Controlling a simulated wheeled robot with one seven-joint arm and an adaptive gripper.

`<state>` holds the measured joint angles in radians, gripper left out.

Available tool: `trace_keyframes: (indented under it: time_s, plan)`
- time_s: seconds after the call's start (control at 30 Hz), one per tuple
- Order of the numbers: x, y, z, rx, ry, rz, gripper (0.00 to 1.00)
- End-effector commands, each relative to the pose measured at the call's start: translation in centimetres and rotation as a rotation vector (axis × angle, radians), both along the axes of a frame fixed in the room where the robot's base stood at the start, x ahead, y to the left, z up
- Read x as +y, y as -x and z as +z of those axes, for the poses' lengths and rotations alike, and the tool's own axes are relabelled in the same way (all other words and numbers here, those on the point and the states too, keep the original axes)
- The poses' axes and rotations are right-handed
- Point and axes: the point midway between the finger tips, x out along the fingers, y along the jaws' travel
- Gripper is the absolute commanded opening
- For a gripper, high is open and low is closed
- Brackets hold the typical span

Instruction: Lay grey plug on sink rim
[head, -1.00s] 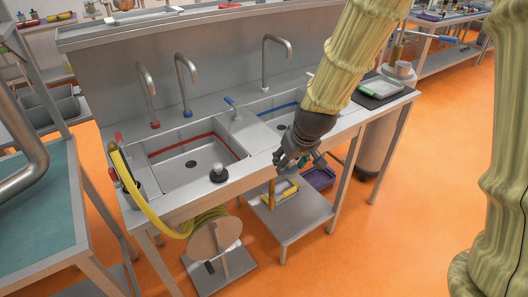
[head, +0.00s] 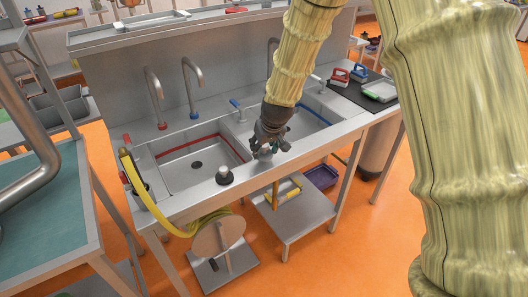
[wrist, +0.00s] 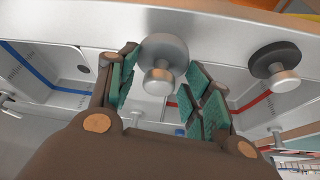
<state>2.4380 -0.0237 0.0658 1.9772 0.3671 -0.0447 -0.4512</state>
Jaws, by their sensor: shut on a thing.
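My gripper (head: 266,142) is shut on the grey plug and points down over the front rim (head: 286,160) of the sink, near the divider between the two basins. In the wrist view the grey plug (wrist: 164,47) is a grey disc with a shiny metal knob, and the knob sits between the green-padded fingers (wrist: 162,80). In the head view the fingers mostly hide the plug. I cannot tell whether it touches the rim. A dark plug (head: 224,176) with a metal knob stands on the front rim to the left, also in the wrist view (wrist: 275,66).
The left basin (head: 196,164) has a red stripe and the right basin (head: 308,118) a blue one. Taps (head: 190,85) rise behind them. A yellow hose (head: 150,205) hangs at the left end. The rim between the dark plug and my gripper is clear.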

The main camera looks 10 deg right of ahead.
Motion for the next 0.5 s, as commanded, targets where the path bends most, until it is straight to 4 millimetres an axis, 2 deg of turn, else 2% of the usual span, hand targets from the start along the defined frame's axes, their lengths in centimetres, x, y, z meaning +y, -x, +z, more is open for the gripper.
trace_keyframes:
  time_s: [0.27, 0.47, 0.5]
  plan:
    - [0.0, 0.1, -2.5, 0.002, 0.000, -0.001, 0.25]
    - [-0.1, 0.1, -2.8, 0.000, 0.000, -0.001, 0.25]
    - [-0.1, 0.1, -2.8, 0.000, 0.000, -0.001, 0.19]
